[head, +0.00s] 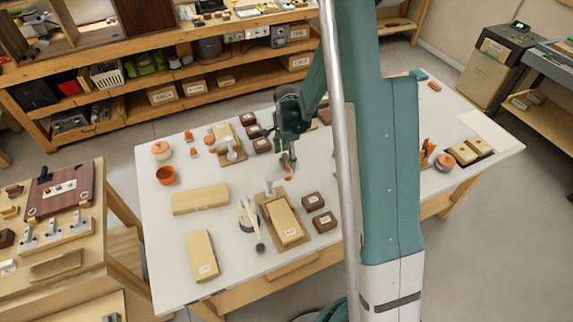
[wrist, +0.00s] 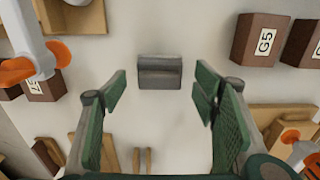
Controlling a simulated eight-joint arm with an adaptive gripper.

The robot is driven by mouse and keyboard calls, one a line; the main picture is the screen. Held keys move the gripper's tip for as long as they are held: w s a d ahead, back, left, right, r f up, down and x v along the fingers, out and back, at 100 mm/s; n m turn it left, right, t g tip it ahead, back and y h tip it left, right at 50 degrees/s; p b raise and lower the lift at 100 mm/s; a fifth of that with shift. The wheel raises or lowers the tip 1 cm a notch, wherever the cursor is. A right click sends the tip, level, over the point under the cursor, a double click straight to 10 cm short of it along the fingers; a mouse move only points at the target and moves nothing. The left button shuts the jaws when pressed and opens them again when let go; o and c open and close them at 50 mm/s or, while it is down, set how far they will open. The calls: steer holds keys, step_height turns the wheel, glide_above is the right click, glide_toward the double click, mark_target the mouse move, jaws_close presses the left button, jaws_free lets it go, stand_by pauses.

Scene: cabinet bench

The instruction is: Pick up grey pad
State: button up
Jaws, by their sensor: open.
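The grey pad (wrist: 160,72) is a small dark grey block with a ridge across it. It lies on the white table top (wrist: 195,25), near the middle of the wrist view. My gripper (wrist: 163,92) is open and empty, with green finger pads to either side below the pad in that picture. The fingers do not touch the pad. In the head view my gripper (head: 287,160) points down over the middle of the table. I cannot make out the pad there.
Brown labelled blocks (wrist: 262,40) stand at the upper right of the wrist view. A white fixture with an orange knob (wrist: 45,65) stands at left.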

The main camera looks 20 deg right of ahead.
steer(key=shift+f, duration=1.25)
steer(key=c, duration=1)
